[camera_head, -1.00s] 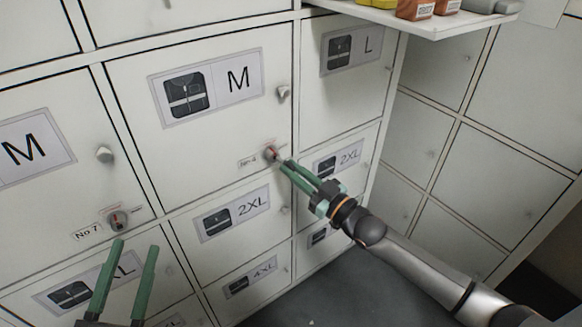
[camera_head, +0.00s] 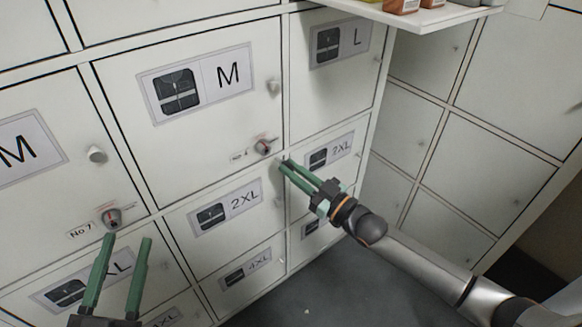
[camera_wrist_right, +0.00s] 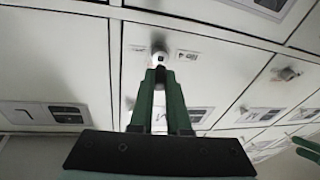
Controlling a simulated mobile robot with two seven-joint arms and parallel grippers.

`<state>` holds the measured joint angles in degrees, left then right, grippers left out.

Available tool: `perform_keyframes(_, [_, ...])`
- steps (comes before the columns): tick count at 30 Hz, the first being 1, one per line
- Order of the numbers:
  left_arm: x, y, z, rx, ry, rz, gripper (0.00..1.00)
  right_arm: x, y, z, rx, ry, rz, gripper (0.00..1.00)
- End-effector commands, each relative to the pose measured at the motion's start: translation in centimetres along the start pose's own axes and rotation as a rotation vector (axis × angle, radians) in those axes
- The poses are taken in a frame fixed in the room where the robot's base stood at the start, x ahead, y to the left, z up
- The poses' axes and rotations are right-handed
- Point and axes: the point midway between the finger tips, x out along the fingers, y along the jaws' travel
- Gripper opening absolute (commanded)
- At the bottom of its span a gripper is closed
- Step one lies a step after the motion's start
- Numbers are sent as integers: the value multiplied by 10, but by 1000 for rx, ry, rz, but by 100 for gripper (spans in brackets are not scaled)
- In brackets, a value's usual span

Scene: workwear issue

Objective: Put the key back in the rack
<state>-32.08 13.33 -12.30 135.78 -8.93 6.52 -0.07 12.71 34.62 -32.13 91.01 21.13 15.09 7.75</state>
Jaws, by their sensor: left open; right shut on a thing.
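My right gripper (camera_head: 287,164) is shut on a small dark thing, likely the key (camera_wrist_right: 160,74), which is mostly hidden between the green fingertips. The fingertips are just right of and below the lock (camera_head: 263,147) on the large M door, apart from it in the head view. In the right wrist view the lock (camera_wrist_right: 159,56) shows just beyond the fingertips. My left gripper (camera_head: 127,240) is open and empty, in front of the lower left doors below the No 7 lock (camera_head: 112,218). I see no key rack in either view.
White lockers with size labels M, L, 2XL and 4XL fill the view. Round knobs (camera_head: 97,154) stick out from doors. A white shelf (camera_head: 425,20) with small boxes juts out at the top right. Grey floor (camera_head: 335,290) is clear below.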

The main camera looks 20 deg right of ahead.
Motion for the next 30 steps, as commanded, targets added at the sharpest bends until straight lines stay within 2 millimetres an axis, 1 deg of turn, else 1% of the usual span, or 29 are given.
perform_keyframes(15, [2, -1, -6, 0, 0, 0, 50, -12, 0, -1, -1, -1, 0, 0])
perform_keyframes(30, [2, -1, -6, 0, 0, 0, 50, -13, 0, -1, -1, -1, 0, 0])
